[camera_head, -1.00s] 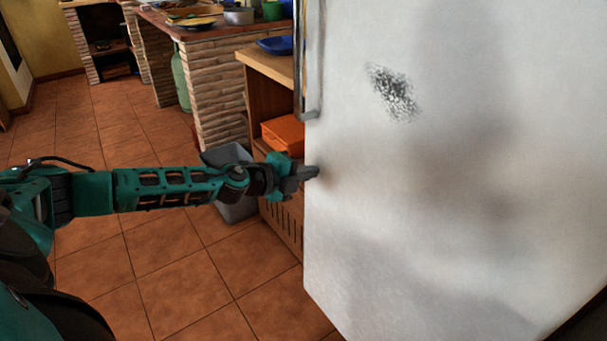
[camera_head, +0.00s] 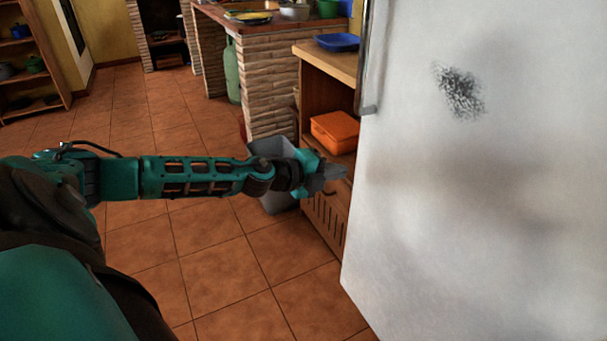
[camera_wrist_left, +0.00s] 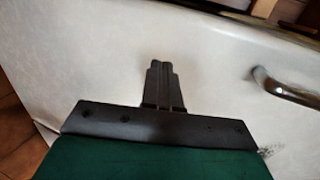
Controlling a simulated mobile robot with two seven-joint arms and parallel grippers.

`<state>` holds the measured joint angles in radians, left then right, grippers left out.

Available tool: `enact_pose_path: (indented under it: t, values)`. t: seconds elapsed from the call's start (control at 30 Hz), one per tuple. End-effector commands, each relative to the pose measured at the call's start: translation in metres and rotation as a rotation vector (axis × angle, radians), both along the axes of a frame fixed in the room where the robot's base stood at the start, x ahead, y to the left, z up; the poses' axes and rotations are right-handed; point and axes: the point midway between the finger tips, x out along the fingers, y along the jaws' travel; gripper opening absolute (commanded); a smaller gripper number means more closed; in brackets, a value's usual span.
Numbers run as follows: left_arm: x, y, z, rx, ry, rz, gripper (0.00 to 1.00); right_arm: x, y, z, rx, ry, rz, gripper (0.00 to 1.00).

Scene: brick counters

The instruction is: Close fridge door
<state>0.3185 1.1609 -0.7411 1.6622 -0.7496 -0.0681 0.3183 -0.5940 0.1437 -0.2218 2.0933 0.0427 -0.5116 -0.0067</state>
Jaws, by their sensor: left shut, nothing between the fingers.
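The white fridge door (camera_head: 480,190) fills the right side of the head view, with a dark speckled patch on it. Its metal handle (camera_head: 367,60) runs along the upper left edge. My left gripper (camera_head: 340,172) is shut and empty, its tips just left of the door's edge in the head view; a small gap seems to show there. In the left wrist view, the shut fingers (camera_wrist_left: 163,72) appear against the white door face (camera_wrist_left: 100,65), with the handle's end (camera_wrist_left: 285,88) to the right. I cannot tell there whether they touch. My right gripper is not in view.
A wooden cabinet (camera_head: 318,95) with an orange box (camera_head: 335,131) and a blue plate (camera_head: 338,42) stands behind the door's edge. A grey bin (camera_head: 272,150) is behind my left arm. Brick counters stand farther back. The tiled floor (camera_head: 220,265) at lower left is clear.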

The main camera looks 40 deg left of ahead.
Motion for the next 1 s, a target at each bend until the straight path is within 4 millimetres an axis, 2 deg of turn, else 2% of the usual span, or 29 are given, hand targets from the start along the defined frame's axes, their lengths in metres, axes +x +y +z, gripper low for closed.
enact_pose_path:
  t: [0.2,0.5,0.67,1.0]
  values:
    - [-0.023,0.008,0.003,0.002,0.006,-0.001,0.0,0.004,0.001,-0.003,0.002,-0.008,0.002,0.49]
    - [-0.043,0.015,0.01,0.002,0.006,-0.002,0.0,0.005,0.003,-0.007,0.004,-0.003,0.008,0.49]
    - [-0.051,0.018,0.014,-0.003,0.006,-0.002,0.0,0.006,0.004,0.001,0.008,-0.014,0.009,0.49]
    - [-0.062,0.022,0.019,-0.001,0.004,-0.003,0.0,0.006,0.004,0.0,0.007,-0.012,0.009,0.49]
